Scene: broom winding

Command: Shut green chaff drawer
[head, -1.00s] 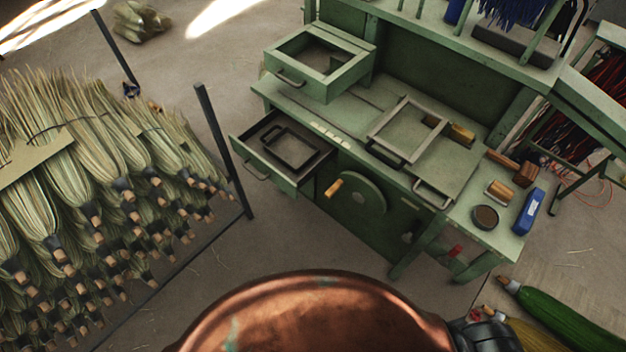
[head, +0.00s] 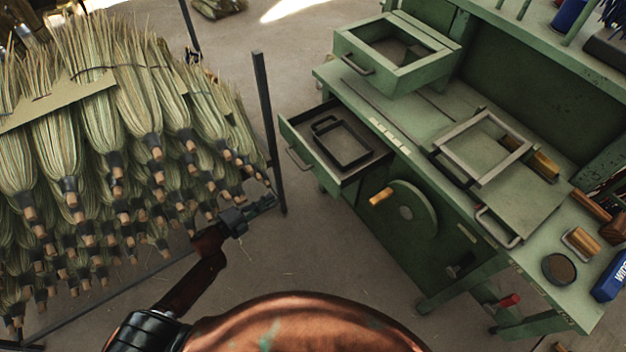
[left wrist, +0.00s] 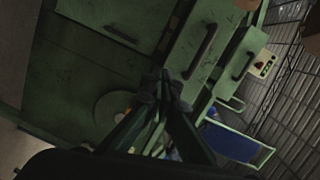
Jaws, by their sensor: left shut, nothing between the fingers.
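A green drawer (head: 298,157) is pulled out from the left end of the green workbench. A dark rectangular frame (head: 343,158) with a handle lies in it. A second green drawer (head: 360,72), open-topped, sticks out above the bench top at the upper left; I cannot tell which of the two is the chaff drawer. My left gripper (head: 270,201) is shut and empty, left of and below the lower drawer, apart from it and near a dark post. In the left wrist view the closed fingers (left wrist: 162,82) show before green panels with dark handles (left wrist: 202,50). My right gripper is out of view.
A rack of straw brooms (head: 125,130) fills the left, edged by a dark upright post (head: 268,130). The bench front has a round wheel (head: 407,214) with a wooden knob. A metal frame (head: 485,145) lies on the bench top. Bare floor lies between rack and bench.

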